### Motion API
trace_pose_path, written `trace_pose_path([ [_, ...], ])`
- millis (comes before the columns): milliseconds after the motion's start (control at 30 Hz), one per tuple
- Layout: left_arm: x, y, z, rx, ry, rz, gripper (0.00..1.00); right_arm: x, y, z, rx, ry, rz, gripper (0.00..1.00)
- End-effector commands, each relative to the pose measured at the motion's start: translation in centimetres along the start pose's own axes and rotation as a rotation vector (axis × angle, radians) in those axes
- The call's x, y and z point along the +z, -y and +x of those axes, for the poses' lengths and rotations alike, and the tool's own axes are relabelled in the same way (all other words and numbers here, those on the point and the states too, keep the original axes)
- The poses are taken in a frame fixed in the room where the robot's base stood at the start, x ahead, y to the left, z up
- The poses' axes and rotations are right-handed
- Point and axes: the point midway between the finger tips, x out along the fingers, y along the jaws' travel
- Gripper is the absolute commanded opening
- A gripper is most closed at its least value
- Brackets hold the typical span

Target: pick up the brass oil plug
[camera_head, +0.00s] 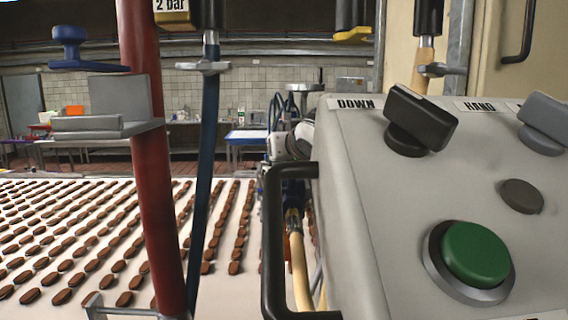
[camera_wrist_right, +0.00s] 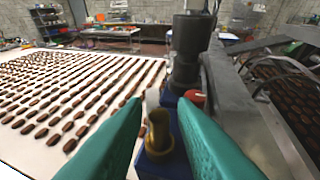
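The brass oil plug (camera_wrist_right: 159,130) shows in the right wrist view, low in the middle, as a brass cylindrical piece at a blue housing (camera_wrist_right: 163,165). My right gripper (camera_wrist_right: 158,108) has two teal fingers, spread apart. The plug appears between them, with a narrow gap on each side; whether the fingers are level with it in depth I cannot tell. I cannot make out the plug in the head view, where a grey control box fills the right side. My left gripper is not in view.
A dark motor-like cylinder (camera_wrist_right: 190,45) rises just behind the plug, with grey machine frames to the right. A white conveyor (camera_wrist_right: 30,148) with rows of brown biscuits lies left. In the head view, a red post (camera_head: 153,190) and the control box (camera_head: 350,230) stand close.

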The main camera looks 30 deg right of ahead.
Motion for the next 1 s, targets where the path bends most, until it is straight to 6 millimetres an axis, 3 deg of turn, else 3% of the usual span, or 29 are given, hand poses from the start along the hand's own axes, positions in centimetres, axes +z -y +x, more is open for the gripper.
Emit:
trace_pose_path([
  [100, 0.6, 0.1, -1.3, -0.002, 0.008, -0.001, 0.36, 0.0, 0.0, 1.9, 0.001, -0.007, 0.001, 0.25],
  [300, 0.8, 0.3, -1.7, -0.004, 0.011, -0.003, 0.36, -0.1, 0.0, 3.9, 0.001, -0.002, 0.001, 0.25],
  [533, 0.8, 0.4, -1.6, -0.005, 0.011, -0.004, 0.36, -0.2, 0.0, 4.0, 0.001, 0.000, 0.001, 0.25],
  [700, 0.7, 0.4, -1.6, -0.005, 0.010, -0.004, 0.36, -0.2, 0.0, 4.0, 0.001, -0.001, 0.000, 0.00],
  [1000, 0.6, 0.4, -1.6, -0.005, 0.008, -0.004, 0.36, -0.1, 0.0, 4.0, 0.001, -0.001, 0.001, 0.00],
])
